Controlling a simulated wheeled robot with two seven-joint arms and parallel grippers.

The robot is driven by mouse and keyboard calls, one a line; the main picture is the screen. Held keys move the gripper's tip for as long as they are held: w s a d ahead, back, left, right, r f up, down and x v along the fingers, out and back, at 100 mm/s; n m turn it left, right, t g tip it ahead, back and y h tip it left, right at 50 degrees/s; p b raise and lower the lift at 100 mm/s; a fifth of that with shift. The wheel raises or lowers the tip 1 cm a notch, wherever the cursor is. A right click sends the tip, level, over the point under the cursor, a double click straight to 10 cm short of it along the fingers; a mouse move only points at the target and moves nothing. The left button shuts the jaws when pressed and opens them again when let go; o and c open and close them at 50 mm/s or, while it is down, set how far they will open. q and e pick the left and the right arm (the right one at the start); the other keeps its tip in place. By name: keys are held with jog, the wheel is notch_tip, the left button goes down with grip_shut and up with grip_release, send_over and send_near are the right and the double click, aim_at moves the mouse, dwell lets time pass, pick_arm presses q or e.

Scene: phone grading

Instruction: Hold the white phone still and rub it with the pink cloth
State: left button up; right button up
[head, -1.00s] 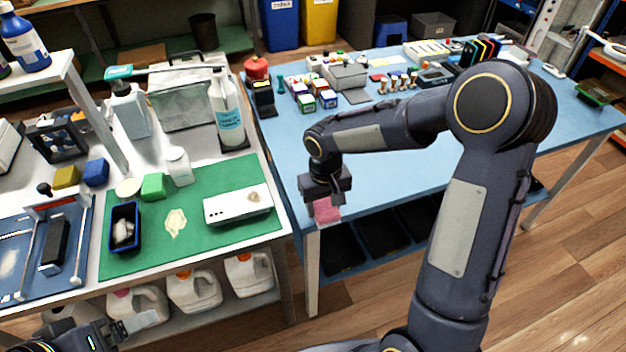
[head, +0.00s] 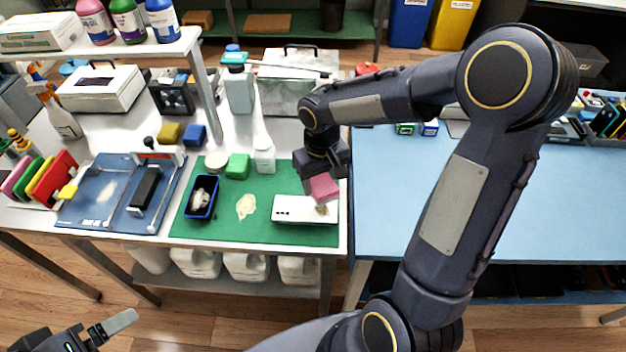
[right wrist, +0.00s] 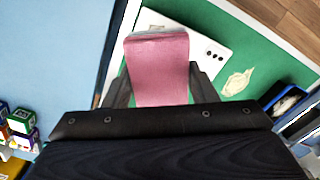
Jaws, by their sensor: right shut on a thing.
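The white phone (head: 295,212) lies on the green mat (head: 265,232) at the front right of the white table. A brownish smudge shows near its right end. My right gripper (head: 320,180) is shut on the pink cloth (head: 323,191), which is over the right end of the phone. I cannot tell if the cloth touches it. In the right wrist view the cloth (right wrist: 158,68) sits between the two fingers and hides part of the phone (right wrist: 206,50). My left gripper (head: 112,328) is at the bottom left, away from the phone; its opening is unclear.
A dark blue bin (head: 201,196) with a white wad, a green block (head: 238,166) and a white bottle (head: 264,157) stand left of and behind the phone. A blue tray with a dark phone (head: 146,187) lies further left. The blue table (head: 420,190) is mostly clear in front.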

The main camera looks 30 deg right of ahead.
jog(key=shift+w+a, duration=0.1)
jog(key=shift+a, duration=0.05)
jog(key=shift+f, duration=0.15)
jog(key=shift+f+b, duration=1.95)
jog(key=shift+f, duration=0.35)
